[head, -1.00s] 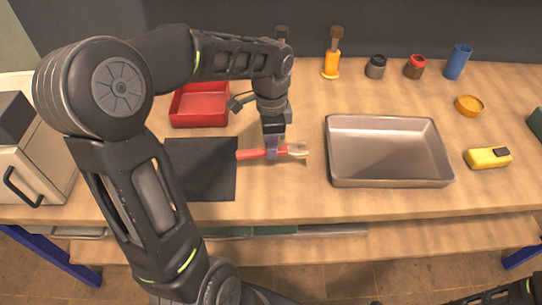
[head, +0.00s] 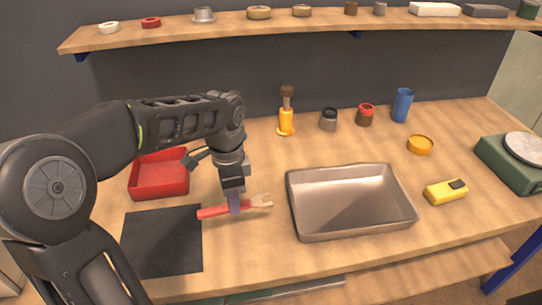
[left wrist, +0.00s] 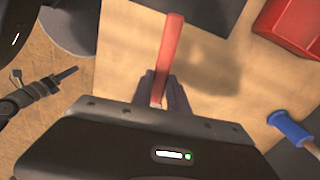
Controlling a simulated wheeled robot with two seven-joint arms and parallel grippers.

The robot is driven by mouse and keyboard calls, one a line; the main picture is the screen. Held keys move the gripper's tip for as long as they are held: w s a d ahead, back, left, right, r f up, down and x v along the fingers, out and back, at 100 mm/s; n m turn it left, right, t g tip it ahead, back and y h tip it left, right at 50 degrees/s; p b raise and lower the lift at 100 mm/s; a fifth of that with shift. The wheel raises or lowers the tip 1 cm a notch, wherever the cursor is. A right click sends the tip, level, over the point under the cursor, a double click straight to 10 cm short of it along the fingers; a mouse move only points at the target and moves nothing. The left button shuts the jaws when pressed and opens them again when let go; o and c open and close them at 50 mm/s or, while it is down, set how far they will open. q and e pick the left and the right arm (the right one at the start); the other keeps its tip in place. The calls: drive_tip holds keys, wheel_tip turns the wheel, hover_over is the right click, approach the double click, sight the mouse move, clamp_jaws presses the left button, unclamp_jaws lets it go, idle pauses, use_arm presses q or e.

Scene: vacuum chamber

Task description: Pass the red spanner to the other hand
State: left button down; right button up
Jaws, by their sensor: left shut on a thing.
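The red spanner (head: 215,212) has a red handle and a pale open jaw end. In the head view it lies crosswise in my left gripper (head: 235,205), between the black mat and the metal tray, with its jaw end pointing right. My left gripper is shut on it from above. I cannot tell whether it touches the table. In the left wrist view the red handle (left wrist: 170,55) reaches away between the two fingers (left wrist: 162,95).
A metal tray (head: 298,219) stands to the right and a black mat (head: 160,240) lies left. A red bin (head: 160,178) sits behind the mat. A yellow-handled tool (head: 286,118), small jars, a blue cup (head: 402,105), a yellow meter (head: 445,192) and a green scale (head: 508,165) stand farther off.

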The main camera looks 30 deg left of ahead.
use_arm(q)
drive_tip(key=shift+a+r+n, duration=0.1)
drive_tip(key=shift+r+n, duration=0.05)
drive_tip(key=shift+n, duration=0.75)
drive_tip(key=w+d+r+n, duration=0.2)
drive_tip(key=w+n, duration=0.6)
drive_tip(key=w, duration=0.1)
drive_tip(key=w+d+f, duration=0.3)
drive_tip(key=w+d, duration=0.2)
drive_tip(key=d, duration=0.5)
drive_tip(key=shift+w+d+f, duration=0.25)
drive_tip(key=shift+w+d, duration=0.05)
drive_tip(key=shift+d, duration=0.05)
